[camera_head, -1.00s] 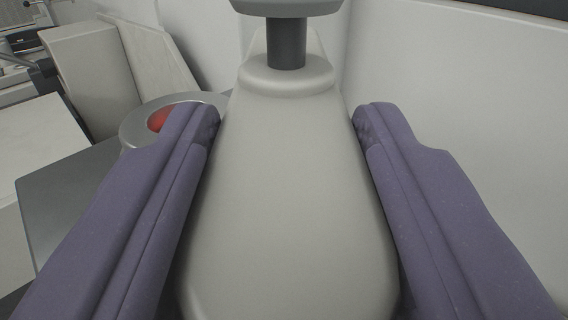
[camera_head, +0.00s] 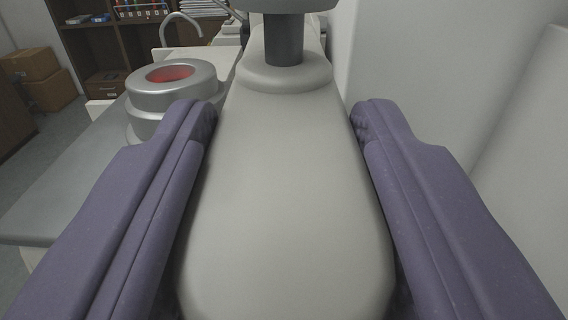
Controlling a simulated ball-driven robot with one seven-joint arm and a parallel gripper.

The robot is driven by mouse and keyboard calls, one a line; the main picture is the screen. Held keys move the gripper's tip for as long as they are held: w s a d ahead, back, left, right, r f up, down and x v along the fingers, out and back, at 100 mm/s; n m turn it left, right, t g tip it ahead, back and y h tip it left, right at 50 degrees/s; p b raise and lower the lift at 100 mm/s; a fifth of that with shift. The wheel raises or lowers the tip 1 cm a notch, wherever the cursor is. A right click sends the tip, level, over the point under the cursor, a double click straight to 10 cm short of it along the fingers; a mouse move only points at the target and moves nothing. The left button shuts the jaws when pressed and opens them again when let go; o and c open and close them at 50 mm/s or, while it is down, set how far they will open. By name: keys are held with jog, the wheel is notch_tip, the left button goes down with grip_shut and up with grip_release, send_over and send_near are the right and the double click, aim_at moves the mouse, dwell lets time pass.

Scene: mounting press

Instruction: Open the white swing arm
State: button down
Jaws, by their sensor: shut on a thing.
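The white swing arm (camera_head: 285,190) fills the middle of the view and runs away from me. A dark post (camera_head: 284,40) rises from the round boss at its far end, with a grey cap (camera_head: 285,5) on top, cut off by the picture's edge. My gripper (camera_head: 283,125) has its two purple fingers on either side of the swing arm, shut on it. Left of the arm stands a round metal mould cylinder (camera_head: 172,100) with a red inside. The swing arm is not over that opening.
A grey worktop (camera_head: 70,190) lies at left around the cylinder. A curved metal tap (camera_head: 180,18) is behind it. Cardboard boxes (camera_head: 45,85) and a dark shelf (camera_head: 105,50) stand farther back. A pale wall or housing (camera_head: 430,90) is close at right.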

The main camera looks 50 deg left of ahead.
jog(key=shift+w+d+n+g+y+p, duration=0.25)
jog(key=shift+w+n+g+y+p, duration=0.1)
jog(key=shift+w+n+g, duration=0.15)
jog(key=c, duration=0.6)
grip_release()
jog(key=shift+a, duration=0.1)
jog(key=v, duration=0.8)
jog(key=shift+w, duration=0.15)
